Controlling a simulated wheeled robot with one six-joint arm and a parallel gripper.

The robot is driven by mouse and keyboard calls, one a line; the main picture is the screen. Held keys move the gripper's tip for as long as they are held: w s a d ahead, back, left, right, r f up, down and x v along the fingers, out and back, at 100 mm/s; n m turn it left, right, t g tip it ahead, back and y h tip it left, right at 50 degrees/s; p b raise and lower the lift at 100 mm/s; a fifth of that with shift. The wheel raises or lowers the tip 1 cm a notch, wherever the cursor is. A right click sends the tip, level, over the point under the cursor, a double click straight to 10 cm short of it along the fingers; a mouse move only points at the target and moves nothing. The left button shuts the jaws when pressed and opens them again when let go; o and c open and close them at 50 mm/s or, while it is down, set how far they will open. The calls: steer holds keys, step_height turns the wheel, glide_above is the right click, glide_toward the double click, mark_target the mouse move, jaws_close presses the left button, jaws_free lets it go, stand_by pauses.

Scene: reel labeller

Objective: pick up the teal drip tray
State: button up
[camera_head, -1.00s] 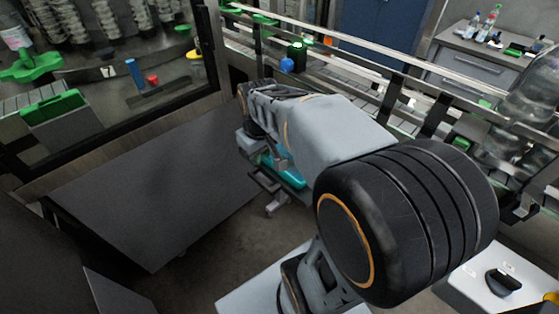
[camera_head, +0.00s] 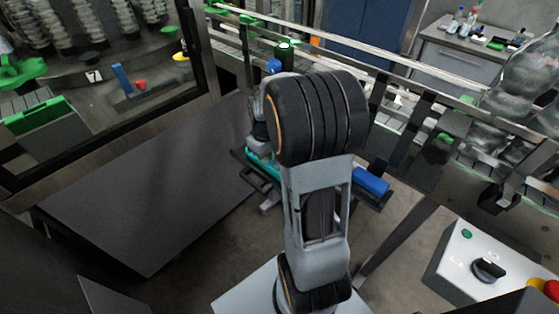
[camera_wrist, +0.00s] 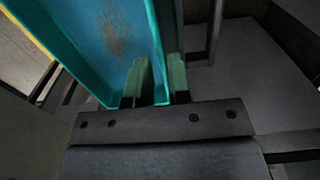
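The teal drip tray (camera_wrist: 112,40) fills the upper left of the wrist view, with a rusty brown stain on its blue floor. My gripper (camera_wrist: 159,78) has its two green fingers on either side of one tray wall, one inside and one outside. The fingers are close together and look shut on that wall. In the head view only a teal strip of the tray (camera_head: 263,166) shows, left of my arm, at a dark shelf. My arm hides the rest of it and the gripper there. I cannot tell whether the tray rests on the shelf.
A blue object (camera_head: 371,181) lies on the dark shelf right of my arm. The conveyor with its rails (camera_head: 400,100) runs behind. A grey table (camera_head: 140,190) on the left is bare. A white control box (camera_head: 480,262) with a black knob stands at the lower right.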

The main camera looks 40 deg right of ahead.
mark_target(267, 172)
steer(key=shift+w+d+f+p, duration=0.1)
steer(key=shift+f+p, duration=0.2)
steer(key=shift+f, duration=2.3)
jaws_close()
